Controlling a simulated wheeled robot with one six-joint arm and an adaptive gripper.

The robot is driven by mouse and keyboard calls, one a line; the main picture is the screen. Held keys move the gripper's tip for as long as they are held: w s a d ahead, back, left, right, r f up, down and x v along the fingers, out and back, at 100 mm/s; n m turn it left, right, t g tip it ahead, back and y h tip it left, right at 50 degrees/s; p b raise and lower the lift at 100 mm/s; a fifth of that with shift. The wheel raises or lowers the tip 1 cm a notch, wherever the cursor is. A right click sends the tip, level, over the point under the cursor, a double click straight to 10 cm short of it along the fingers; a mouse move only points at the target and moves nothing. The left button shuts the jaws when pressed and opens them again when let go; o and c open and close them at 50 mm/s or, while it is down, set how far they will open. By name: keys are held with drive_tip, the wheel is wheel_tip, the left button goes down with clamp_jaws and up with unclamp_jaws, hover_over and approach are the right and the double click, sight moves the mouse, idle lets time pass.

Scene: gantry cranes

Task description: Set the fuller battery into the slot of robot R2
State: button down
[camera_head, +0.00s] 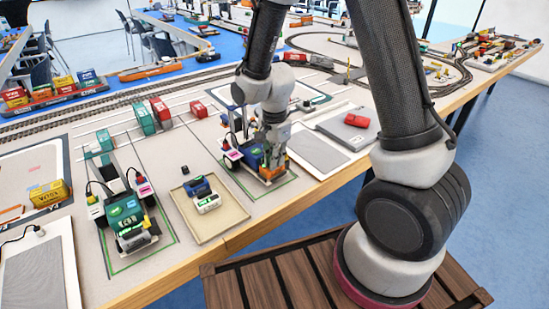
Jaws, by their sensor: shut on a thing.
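My gripper (273,150) points down at the front of the blue wheeled robot (251,157) at centre right. It is shut on what looks like a battery (273,170), with an orange part showing low between the fingers. The fingers hide most of it, and I cannot tell whether it touches the slot. A shallow beige tray (232,222) left of this robot holds a dark blue battery (197,187) and a pale battery with a green mark (208,203). A green wheeled robot (123,211) stands at left with a green-marked battery (133,239) at its front. The robots' names are unreadable.
Small toy containers, red (160,112) and green (143,118), stand behind the robots on the crane lines. A grey pad (318,152) and a red item (356,121) lie at right. A small black block (185,169) sits behind the tray. The table's front edge is near.

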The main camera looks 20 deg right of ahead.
drive_tip(key=shift+f, duration=0.35)
idle(0.3)
drive_tip(key=c, duration=1.4)
unclamp_jaws()
drive_tip(key=shift+c, duration=0.2)
wheel_tip(320, 180, up, 12)
drive_tip(key=s+d+r+n+t, duration=0.4)
drive_tip(key=s+d+r+n, duration=0.9)
drive_tip(key=s, duration=0.6)
wheel_tip(320, 180, up, 2)
drive_tip(key=shift+d+r, duration=0.1)
drive_tip(key=shift+d, duration=0.9)
